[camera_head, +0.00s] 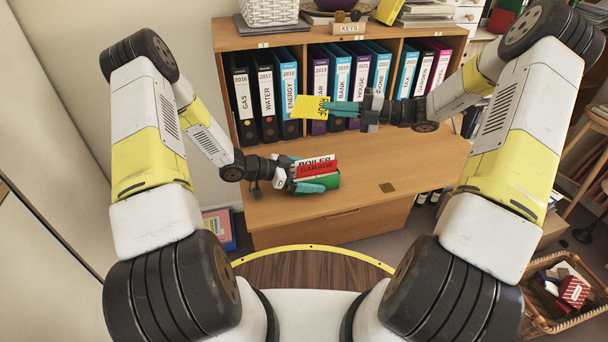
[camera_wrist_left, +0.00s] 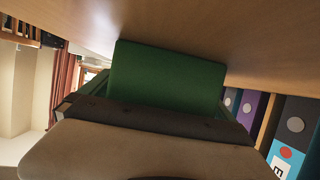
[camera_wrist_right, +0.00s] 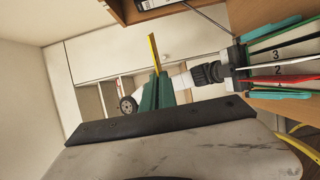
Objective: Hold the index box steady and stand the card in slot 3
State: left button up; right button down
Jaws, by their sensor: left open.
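The green index box (camera_head: 322,184) sits on the desk with a white BOILER card (camera_head: 316,161) and a red GARAGE card (camera_head: 317,170) standing in it. Numbers 2 and 3 show on the box (camera_wrist_right: 277,63) in the right wrist view. My left gripper (camera_head: 306,177) is open at the box's left end, its teal fingers on either side of it; I cannot tell if they touch. The box's green wall (camera_wrist_left: 165,75) fills the middle of the left wrist view. My right gripper (camera_head: 332,109) is shut on the yellow card (camera_head: 308,107), above and behind the box, away from it.
A shelf (camera_head: 230,95) of several labelled binders (camera_head: 266,100) stands close behind the raised card. A wicker basket (camera_head: 565,300) stands at lower right.

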pick_arm(q)
jog(key=c, duration=1.9)
